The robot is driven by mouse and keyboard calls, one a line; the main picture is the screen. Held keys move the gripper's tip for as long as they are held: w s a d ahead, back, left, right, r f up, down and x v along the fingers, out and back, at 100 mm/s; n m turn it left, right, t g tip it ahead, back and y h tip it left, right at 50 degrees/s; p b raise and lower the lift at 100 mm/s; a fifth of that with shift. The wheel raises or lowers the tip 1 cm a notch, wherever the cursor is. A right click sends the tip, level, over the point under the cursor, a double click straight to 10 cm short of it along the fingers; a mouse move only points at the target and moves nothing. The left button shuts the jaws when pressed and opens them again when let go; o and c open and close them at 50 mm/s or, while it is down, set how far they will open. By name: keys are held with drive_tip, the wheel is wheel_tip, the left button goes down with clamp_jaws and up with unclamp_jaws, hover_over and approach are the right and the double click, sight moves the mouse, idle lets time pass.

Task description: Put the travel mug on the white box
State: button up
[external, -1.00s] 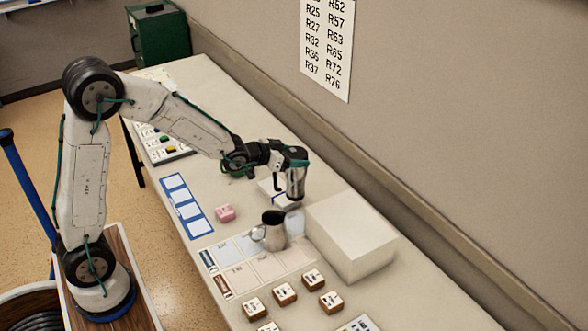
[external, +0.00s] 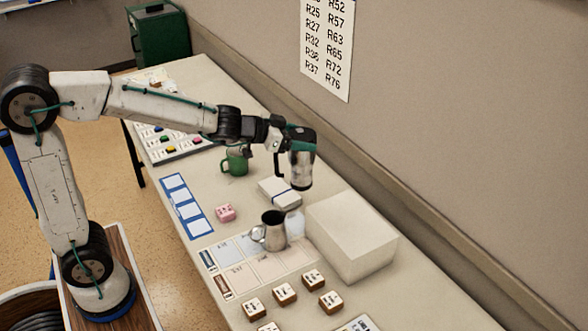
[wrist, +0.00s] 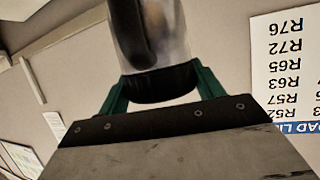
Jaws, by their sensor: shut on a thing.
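My gripper (external: 296,140) is shut on the travel mug (external: 301,172), a silver cylinder with a dark top. I hold it upright in the air above the table, behind and to the left of the white box and apart from it. In the wrist view, the green fingers of my gripper (wrist: 162,88) sit on either side of the dark end of the travel mug (wrist: 178,35). The white box (external: 350,236) stands on the table's right side near the wall. Its visible top is bare.
A silver pitcher (external: 274,232) stands left of the box. A green mug (external: 236,163), a pink block (external: 225,212) and several wooden blocks (external: 285,293) are on the table. The wall runs along the right.

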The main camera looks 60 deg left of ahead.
drive_tip(key=s+d+m+h, duration=0.2)
drive_tip(key=s+d, duration=0.3)
drive_tip(key=d, duration=0.3)
wheel_tip(320, 180, down, 5)
drive_tip(key=w+a+x, duration=0.1)
drive_tip(key=a+x, duration=0.1)
drive_tip(key=x, duration=1.4)
drive_tip(key=shift+w+r, duration=0.2)
drive_tip(key=shift+a+f+g, duration=0.1)
drive_tip(key=shift+f+g, duration=0.05)
drive_tip(key=shift+g, duration=0.15)
drive_tip(key=o, duration=1.5)
